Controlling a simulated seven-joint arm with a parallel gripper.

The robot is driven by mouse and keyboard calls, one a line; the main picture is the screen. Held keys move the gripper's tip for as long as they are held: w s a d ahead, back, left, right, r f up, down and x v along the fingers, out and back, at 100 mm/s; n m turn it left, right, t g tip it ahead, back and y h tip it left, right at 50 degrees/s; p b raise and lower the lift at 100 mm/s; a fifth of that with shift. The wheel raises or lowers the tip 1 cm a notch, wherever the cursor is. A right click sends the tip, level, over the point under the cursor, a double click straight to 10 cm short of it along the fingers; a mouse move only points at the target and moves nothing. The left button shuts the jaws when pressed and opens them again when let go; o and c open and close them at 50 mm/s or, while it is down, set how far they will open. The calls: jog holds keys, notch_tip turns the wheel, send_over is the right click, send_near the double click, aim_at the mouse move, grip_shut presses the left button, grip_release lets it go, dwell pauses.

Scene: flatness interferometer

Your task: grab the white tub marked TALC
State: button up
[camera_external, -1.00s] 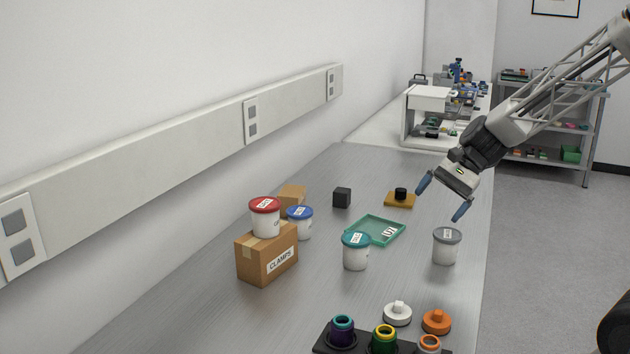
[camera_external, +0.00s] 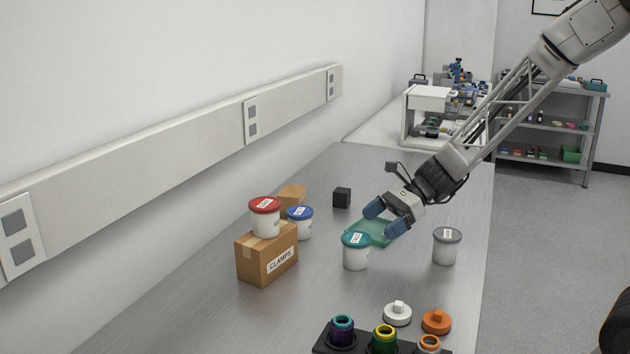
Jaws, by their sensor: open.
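Four white tubs with coloured lids stand on the bench, and their small labels are too blurred to read, so I cannot tell which is marked TALC. The teal-lidded tub (camera_external: 356,254) stands upright in the middle. The grey-lidded tub (camera_external: 446,248) is at the right. The blue-lidded tub (camera_external: 301,225) is behind the box. The red-lidded tub (camera_external: 265,219) stands on the box. My gripper (camera_external: 378,224) is open and empty, its blue fingers pointing down-left, just behind and above the teal-lidded tub, over the green tray.
A cardboard box marked CLAMPS (camera_external: 268,258) is at left, another carton (camera_external: 293,195) behind it. The green tray (camera_external: 374,239) is partly hidden by my gripper. A black cube (camera_external: 342,197) lies behind. White (camera_external: 397,314) and orange (camera_external: 436,321) knobbed pieces and a black rack with jars (camera_external: 384,339) are in front.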

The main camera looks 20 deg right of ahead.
aim_at(360, 236)
jog(key=shift+x, duration=1.25)
jog(key=shift+a+f, duration=0.1)
jog(key=shift+x, duration=2.55)
jog(key=c, duration=0.9)
